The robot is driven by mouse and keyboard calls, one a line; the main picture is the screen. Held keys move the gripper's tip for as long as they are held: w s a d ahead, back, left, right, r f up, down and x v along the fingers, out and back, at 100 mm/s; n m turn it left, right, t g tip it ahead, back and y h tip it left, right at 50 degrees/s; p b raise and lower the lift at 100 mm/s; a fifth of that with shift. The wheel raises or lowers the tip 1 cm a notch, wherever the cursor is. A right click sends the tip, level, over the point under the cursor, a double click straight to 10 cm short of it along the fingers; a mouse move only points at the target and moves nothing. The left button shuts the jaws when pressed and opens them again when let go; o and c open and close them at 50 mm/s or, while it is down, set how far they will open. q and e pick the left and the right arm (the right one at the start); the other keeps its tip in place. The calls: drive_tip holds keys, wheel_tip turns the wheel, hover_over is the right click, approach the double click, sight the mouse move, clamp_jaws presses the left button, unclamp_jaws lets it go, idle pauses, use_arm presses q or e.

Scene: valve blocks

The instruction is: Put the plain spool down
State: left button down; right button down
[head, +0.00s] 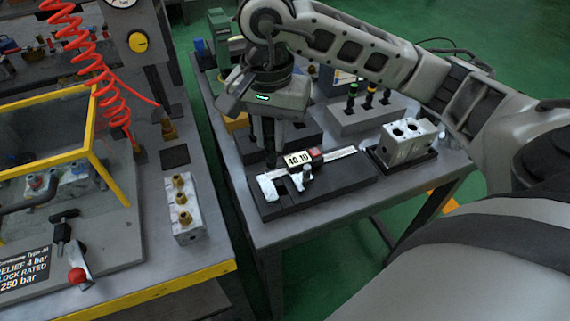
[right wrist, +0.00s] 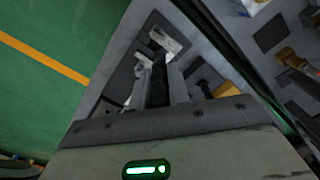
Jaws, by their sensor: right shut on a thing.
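My right gripper (head: 270,146) points down over the right-hand table, just behind a caliper (head: 300,170) on a black pad. It is shut on a slim dark piece, which I take to be the plain spool. In the right wrist view the spool (right wrist: 158,82) shows as a dark bar between the two grey fingers of the gripper (right wrist: 160,84). Its lower end is close to the pad in the picture; I cannot tell whether it touches anything. My left gripper is not in view.
A silver valve block (head: 405,145) with round bores sits on a dark tray at right. Behind it is a grey rack (head: 352,120) with several coloured pegs. A block with brass fittings (head: 183,212) stands on the left bench, beside a yellow-framed guard (head: 100,130). A gap separates the tables.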

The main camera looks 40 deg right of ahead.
drive_tip(key=d+m, duration=0.1)
drive_tip(key=m, duration=0.2)
hover_over(281, 174)
drive_tip(key=s+a, duration=0.2)
drive_tip(key=s, duration=0.1)
drive_tip(key=shift+m, duration=0.3)
wheel_tip(281, 174, down, 10)
drive_tip(key=shift+f, duration=0.35)
drive_tip(key=shift+f+b, duration=0.1)
drive_tip(key=shift+b, duration=0.25)
drive_tip(key=c, duration=1.3)
unclamp_jaws()
drive_tip(key=shift+c, duration=0.2)
